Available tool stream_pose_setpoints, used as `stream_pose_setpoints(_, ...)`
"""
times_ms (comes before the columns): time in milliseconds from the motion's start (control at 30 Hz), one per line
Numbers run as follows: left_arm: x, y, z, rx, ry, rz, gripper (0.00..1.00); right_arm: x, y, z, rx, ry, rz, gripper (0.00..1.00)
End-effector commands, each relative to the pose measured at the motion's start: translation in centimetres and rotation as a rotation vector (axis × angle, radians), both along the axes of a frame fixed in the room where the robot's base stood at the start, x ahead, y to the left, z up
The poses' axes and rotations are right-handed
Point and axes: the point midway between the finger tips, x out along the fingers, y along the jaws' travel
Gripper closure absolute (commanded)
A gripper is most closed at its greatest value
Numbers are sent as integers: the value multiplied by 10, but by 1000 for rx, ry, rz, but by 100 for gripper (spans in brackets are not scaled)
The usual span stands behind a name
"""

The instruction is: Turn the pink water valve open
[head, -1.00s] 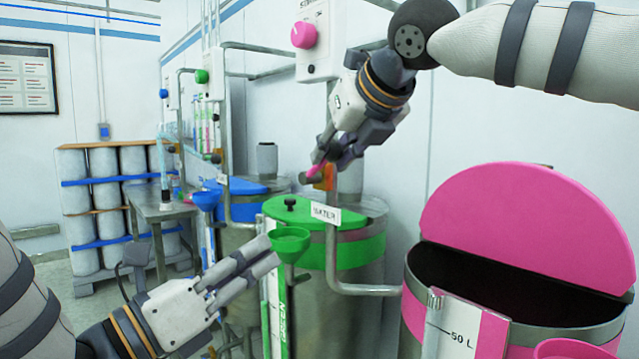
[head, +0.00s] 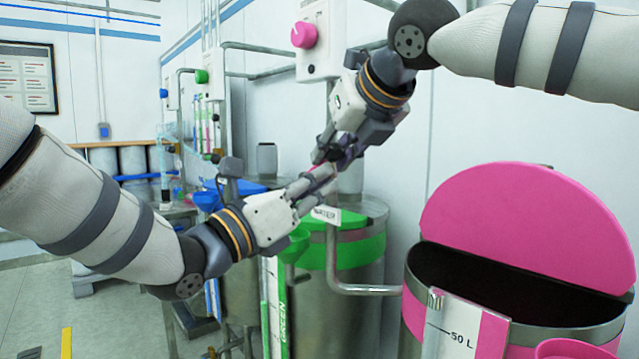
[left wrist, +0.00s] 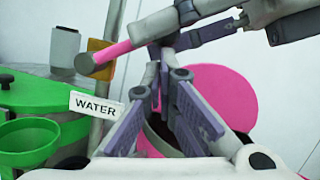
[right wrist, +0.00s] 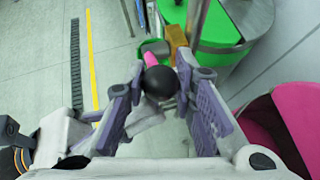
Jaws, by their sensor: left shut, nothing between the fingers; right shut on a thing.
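The pink water valve handle (left wrist: 113,53) runs toward an orange block on the pipe in the left wrist view, with a grey round end at its lower left. The WATER label (left wrist: 94,106) hangs just below it. My right gripper (right wrist: 163,84) is shut on the handle's black ball knob (right wrist: 160,82). My left gripper (head: 330,172) is shut and empty, its fingers pointing up right close beside the right gripper. The fingers of both grippers hide most of the handle in the head view.
A green-lidded drum (head: 362,238) stands below the valve, with a green funnel (left wrist: 28,140) at its left. An open drum with a raised pink lid (head: 530,225) is at the right. A wall box with a pink knob (head: 304,35) is above.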

Motion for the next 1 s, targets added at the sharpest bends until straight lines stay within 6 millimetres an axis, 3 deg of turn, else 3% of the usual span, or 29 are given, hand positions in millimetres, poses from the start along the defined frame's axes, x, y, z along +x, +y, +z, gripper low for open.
stream_pose_setpoints(667,6,0,16,-44,43,4,100,-1,1,-1,-2,3,3,100)
stream_pose_setpoints(700,6,0,17,-44,42,4,100,-1,1,-1,-2,3,3,69)
stream_pose_setpoints(767,5,0,17,-44,41,5,100,-2,1,-1,-2,4,3,55)
stream_pose_setpoints(1000,5,-1,15,-40,44,2,100,-1,1,-1,-2,3,2,54)
